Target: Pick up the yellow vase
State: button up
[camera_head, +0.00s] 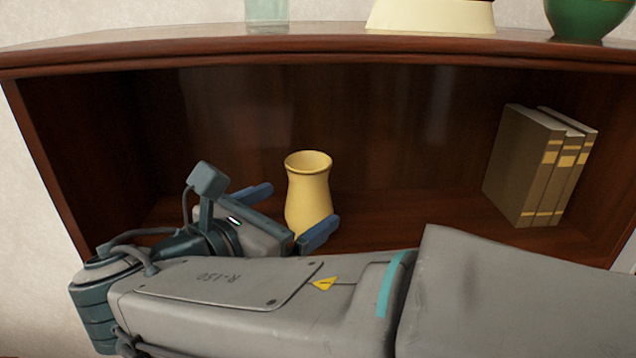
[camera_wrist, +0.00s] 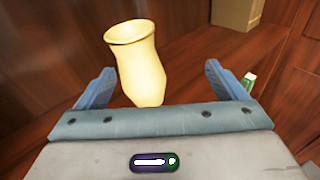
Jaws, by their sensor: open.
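The yellow vase (camera_head: 308,190) stands upright on the lower shelf, near its middle, in the head view. Its lower part is partly hidden by a finger of my gripper. My gripper (camera_head: 285,216) is open and reaches into the shelf from the left, close to the vase. In the wrist view the vase (camera_wrist: 140,68) shows ahead of my gripper (camera_wrist: 158,84), nearer the left blue finger. The vase's foot lies between the fingers in that picture. I cannot tell whether it touches either finger.
Several brown books (camera_head: 535,165) stand at the right of the wooden cabinet (camera_head: 300,60). A pale glass (camera_head: 267,10), a cream object (camera_head: 432,15) and a green bowl (camera_head: 588,14) stand on top. A small green and white object (camera_wrist: 248,82) lies right of the gripper. The shelf between vase and books is clear.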

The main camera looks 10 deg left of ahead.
notch_tip(320, 180, up, 2)
jog(key=a+n+t, duration=0.1)
jog(key=a, duration=0.2)
jog(key=p, duration=0.1)
send_near(314, 156)
jog(key=shift+n+y, duration=0.3)
jog(key=w+d, duration=0.1)
jog(key=w, duration=0.1)
jog(key=w+d+f, duration=0.1)
jog(key=w, duration=0.1)
jog(key=shift+d, duration=0.35)
jog(key=shift+a+p+x, duration=0.15)
jog(key=shift+p+x, duration=0.25)
jog(key=shift+x, duration=0.9)
jog(key=shift+a+p+x, duration=0.15)
jog(key=shift+p+x, duration=0.2)
jog(key=shift+x, duration=0.95)
jog(key=shift+w+r, duration=0.1)
jog(key=shift+w, duration=0.05)
jog(key=c, duration=1.6)
